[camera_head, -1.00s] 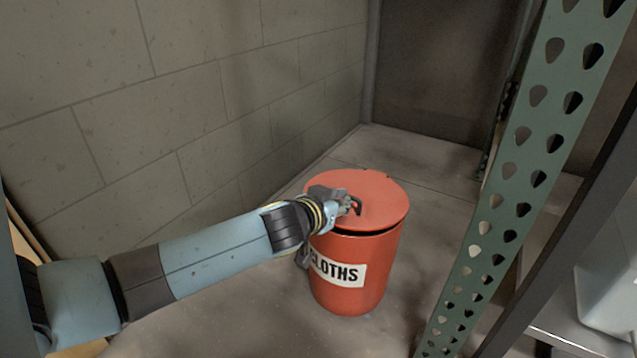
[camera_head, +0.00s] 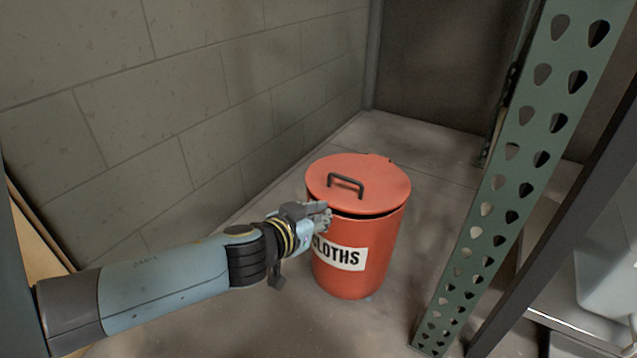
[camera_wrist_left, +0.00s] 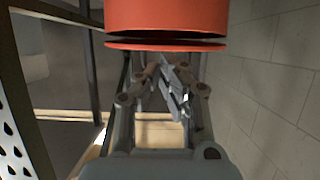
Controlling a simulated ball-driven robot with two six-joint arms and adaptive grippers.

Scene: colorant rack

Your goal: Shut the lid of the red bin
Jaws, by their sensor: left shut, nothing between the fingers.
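The red bin (camera_head: 375,255) stands on the floor and has a white label ending in "CLOTHS", partly hidden by my left gripper. Its red lid (camera_head: 385,182) lies over the top, nearly level, with a dark gap under its front edge. A dark handle (camera_head: 346,184) is on the lid. My left gripper (camera_head: 323,215) is shut and empty, at the bin's front left, just below the lid's rim. In the left wrist view, the bin (camera_wrist_left: 165,15) and lid (camera_wrist_left: 165,46) appear upside down beyond the fingers (camera_wrist_left: 173,75). I cannot tell whether the fingers touch the bin.
A green perforated rack post (camera_head: 500,200) stands right of the bin. The floor (camera_head: 415,150) behind the bin is clear. A pale container (camera_head: 608,275) shows at the far right.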

